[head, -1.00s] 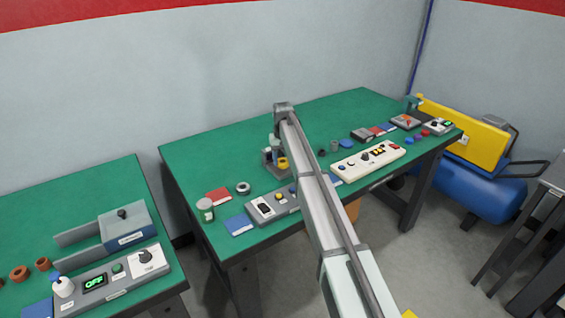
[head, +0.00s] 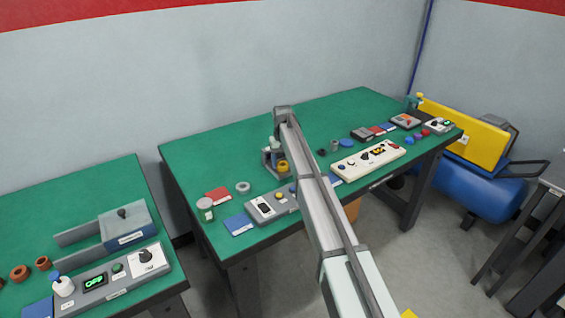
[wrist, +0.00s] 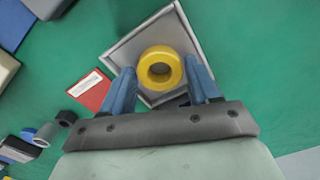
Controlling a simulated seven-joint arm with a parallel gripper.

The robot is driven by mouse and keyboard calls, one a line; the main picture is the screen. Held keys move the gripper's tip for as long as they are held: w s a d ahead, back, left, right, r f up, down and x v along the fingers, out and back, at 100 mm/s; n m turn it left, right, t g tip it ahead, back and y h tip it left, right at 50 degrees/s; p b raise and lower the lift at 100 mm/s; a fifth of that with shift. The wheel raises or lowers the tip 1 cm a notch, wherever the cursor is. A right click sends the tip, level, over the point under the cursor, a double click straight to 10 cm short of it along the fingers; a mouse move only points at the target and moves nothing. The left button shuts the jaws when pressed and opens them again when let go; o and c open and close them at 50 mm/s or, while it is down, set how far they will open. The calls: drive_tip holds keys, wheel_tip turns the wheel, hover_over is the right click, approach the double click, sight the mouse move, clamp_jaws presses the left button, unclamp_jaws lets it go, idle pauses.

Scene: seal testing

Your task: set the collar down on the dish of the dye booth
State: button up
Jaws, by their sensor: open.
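The collar appears to be the yellow ring (wrist: 160,68), lying flat on a grey square dish with a raised rim (wrist: 125,50). In the head view the yellow ring (head: 283,167) shows at the grey booth (head: 268,160) on the middle table. My gripper (wrist: 160,82) is open, with its blue fingers on either side of the ring and small gaps between. In the head view my gripper (head: 275,148) is above the booth, partly hidden by my arm. I cannot tell how far the fingertips are above the dish.
A red card (head: 218,196), a grey ring (head: 243,187), a jar (head: 205,208) and a blue card (head: 239,224) lie left of the booth. A grey control panel (head: 265,208) stands in front, a cream panel (head: 368,160) to the right. Bare green table (head: 215,150) lies behind.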

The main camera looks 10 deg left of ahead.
wheel_tip(320, 180, up, 12)
idle(0.5)
drive_tip(key=shift+c, duration=0.3)
idle(0.9)
